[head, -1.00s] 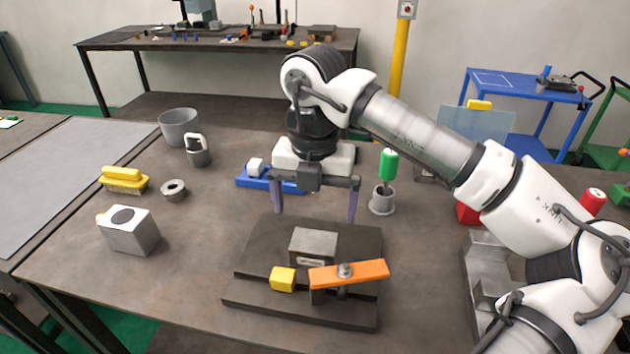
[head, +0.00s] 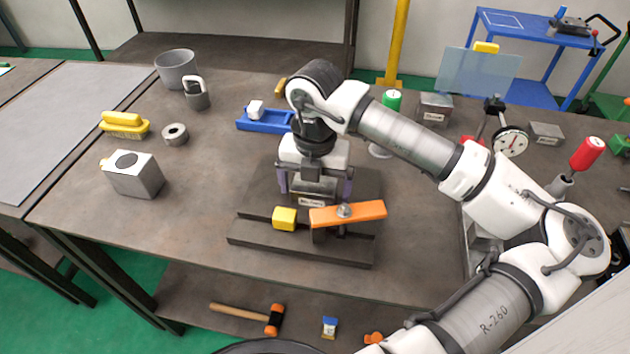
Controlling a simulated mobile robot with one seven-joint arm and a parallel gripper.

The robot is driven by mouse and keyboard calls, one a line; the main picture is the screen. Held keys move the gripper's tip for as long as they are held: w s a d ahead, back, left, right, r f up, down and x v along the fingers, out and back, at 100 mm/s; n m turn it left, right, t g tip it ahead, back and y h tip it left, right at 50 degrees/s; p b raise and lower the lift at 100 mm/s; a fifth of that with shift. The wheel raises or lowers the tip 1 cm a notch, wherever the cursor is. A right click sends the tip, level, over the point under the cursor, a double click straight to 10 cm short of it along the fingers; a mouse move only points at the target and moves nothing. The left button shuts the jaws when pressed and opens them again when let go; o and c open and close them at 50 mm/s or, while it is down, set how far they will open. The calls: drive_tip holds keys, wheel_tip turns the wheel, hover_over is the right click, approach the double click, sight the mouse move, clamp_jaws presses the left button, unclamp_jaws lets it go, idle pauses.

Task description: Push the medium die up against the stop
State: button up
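The medium die is a grey steel block (head: 312,202) with a label on its front face. It lies on the dark fixture plate (head: 365,190), behind a raised front rail (head: 262,238). A yellow block (head: 284,218) sits at the rail, in front and left of the die. An orange bar (head: 362,213) is bolted at the rail, in front and right. Which part is the stop is not marked. My gripper (head: 315,188) points down over the die, with its fingers spread wide, one on each side. The gripper hides the die's top and back; finger contact cannot be told.
A blue tool (head: 264,121) and a green-handled tool (head: 391,100) stand behind my gripper. A steel block with a round hole (head: 135,175) and a grey ring (head: 174,134) are at left. Two labelled steel blocks (head: 435,107) (head: 546,132) and a dial gauge (head: 509,142) are at back right.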

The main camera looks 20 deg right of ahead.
drive_tip(key=c, duration=1.6)
drive_tip(key=shift+c, duration=0.2)
drive_tip(key=shift+s+a, duration=0.1)
drive_tip(key=shift+s, duration=0.1)
drive_tip(key=shift+s+a+b, duration=0.4)
drive_tip(key=shift+s+b, duration=0.05)
drive_tip(key=shift+s, duration=0.15)
drive_tip(key=shift+s+a, duration=0.2)
drive_tip(key=shift+s, duration=0.05)
drive_tip(key=o, duration=1.8)
drive_tip(key=shift+c, duration=0.2)
